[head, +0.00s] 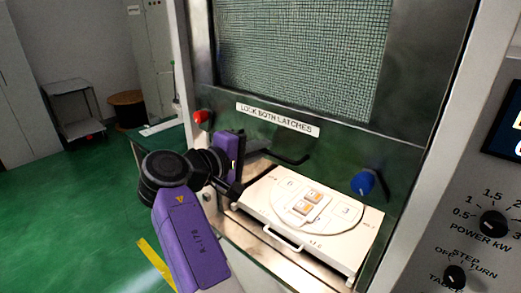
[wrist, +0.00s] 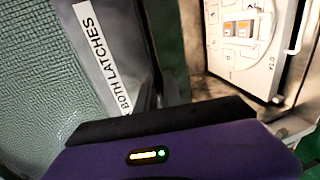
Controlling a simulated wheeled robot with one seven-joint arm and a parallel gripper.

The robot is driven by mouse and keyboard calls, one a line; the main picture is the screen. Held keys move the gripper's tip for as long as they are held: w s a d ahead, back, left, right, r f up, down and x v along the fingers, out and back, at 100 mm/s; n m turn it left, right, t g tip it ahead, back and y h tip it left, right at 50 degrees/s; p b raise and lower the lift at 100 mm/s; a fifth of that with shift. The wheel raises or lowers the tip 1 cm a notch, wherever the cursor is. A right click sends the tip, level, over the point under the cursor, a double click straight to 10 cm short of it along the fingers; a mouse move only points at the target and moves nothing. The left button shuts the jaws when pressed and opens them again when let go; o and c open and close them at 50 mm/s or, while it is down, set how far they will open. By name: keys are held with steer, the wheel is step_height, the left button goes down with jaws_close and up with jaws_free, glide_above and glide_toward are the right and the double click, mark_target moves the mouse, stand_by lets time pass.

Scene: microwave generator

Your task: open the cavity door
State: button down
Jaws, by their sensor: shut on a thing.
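The cavity door (head: 345,128) has a mesh window and a strip label reading "LOCK BOTH LATCHES". A black handle (head: 292,158) is on its lower part, below the label. A red latch knob (head: 203,117) is at the left and a blue latch knob (head: 364,183) at the right. My gripper (head: 259,154) reaches in from the left and is shut on the handle; the purple hand hides part of the contact. In the wrist view, my gripper's dark fingers (wrist: 158,92) are beside the label, with the grip itself hard to make out.
A white tray (head: 258,211) with a front handle and two orange-and-white pieces (head: 312,198) on a round plate is below the door handle. A control panel (head: 485,190) with dials is at the right. Green floor at the left is open.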

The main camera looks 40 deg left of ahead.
steer(key=c, duration=1.5)
jaws_free()
steer(key=shift+w, duration=0.1)
steer(key=s+r+b, duration=0.1)
steer(key=s+b, duration=0.1)
steer(key=s, duration=0.5)
steer(key=shift+s+a+r, duration=0.15)
steer(key=shift+s+r, duration=0.1)
steer(key=shift+s, duration=0.1)
